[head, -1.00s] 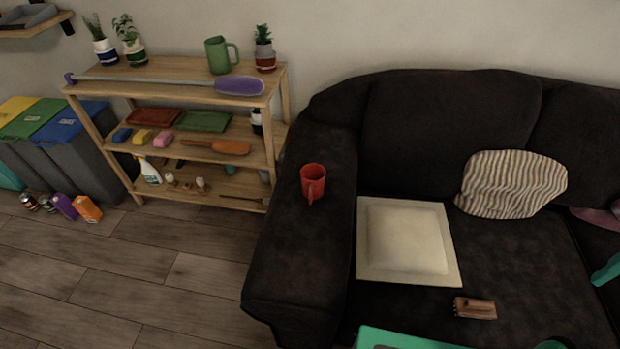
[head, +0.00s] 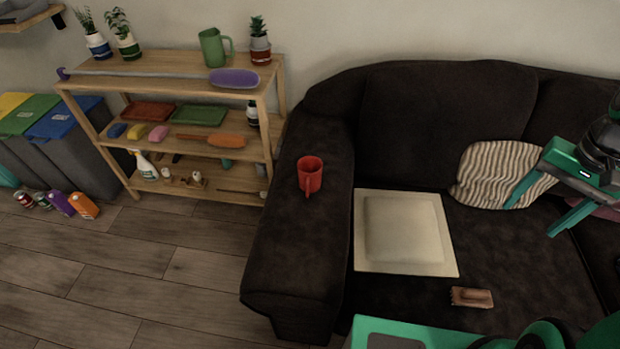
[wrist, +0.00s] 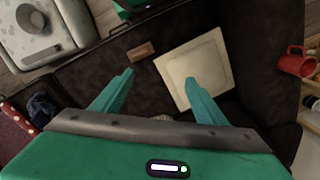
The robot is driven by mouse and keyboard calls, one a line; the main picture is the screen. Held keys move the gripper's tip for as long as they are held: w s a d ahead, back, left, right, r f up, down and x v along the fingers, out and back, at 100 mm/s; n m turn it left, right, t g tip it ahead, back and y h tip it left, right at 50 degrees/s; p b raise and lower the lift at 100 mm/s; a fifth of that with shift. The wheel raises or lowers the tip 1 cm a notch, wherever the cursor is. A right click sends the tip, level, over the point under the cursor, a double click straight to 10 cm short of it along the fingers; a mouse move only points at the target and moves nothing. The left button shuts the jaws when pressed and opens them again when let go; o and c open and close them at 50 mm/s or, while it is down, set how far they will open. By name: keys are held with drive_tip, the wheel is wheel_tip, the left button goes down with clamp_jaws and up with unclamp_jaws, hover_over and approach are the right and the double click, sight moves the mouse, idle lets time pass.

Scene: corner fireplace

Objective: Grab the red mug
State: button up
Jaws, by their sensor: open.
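The red mug (head: 310,174) stands upright on the dark sofa's left armrest (head: 290,235), its handle toward the camera. In the wrist view the mug (wrist: 297,63) shows at the right edge, well apart from my fingers. My gripper (head: 531,213) is in the right of the head view, in front of the striped pillow. It is open and empty, far to the right of the mug. In the wrist view its two green fingers (wrist: 160,84) are spread apart over the sofa seat.
A cream square cushion or panel (head: 440,240) and a small brown object (head: 471,297) lie on the seat. A striped pillow (head: 480,172) leans on the backrest. A wooden shelf (head: 165,66) with plants and a green mug (head: 213,48) stands left.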

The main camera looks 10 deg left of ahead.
drive_tip(key=w+a+f+y, duration=0.2)
drive_tip(key=w+a+f, duration=0.6)
drive_tip(key=f, duration=0.1)
drive_tip(key=m+t+y, duration=0.4)
drive_tip(key=m+y, duration=0.9)
drive_tip(key=y, duration=0.1)
approach(320, 177)
drive_tip(key=x, duration=0.2)
drive_tip(key=s+x, duration=0.1)
drive_tip(key=x, duration=0.2)
drive_tip(key=shift+a, duration=0.35)
drive_tip(key=shift+w+a+m+t, duration=0.2)
drive_tip(key=shift+m+t, duration=0.15)
drive_tip(key=shift+m, duration=0.25)
drive_tip(key=shift+w+a+m+t, duration=0.25)
drive_tip(key=shift+m+t, duration=0.1)
drive_tip(key=shift+m, duration=0.25)
drive_tip(key=shift+x, duration=5.4)
drive_tip(key=shift+w, duration=0.15)
drive_tip(key=c, duration=1)
drive_tip(key=shift+r, duration=0.1)
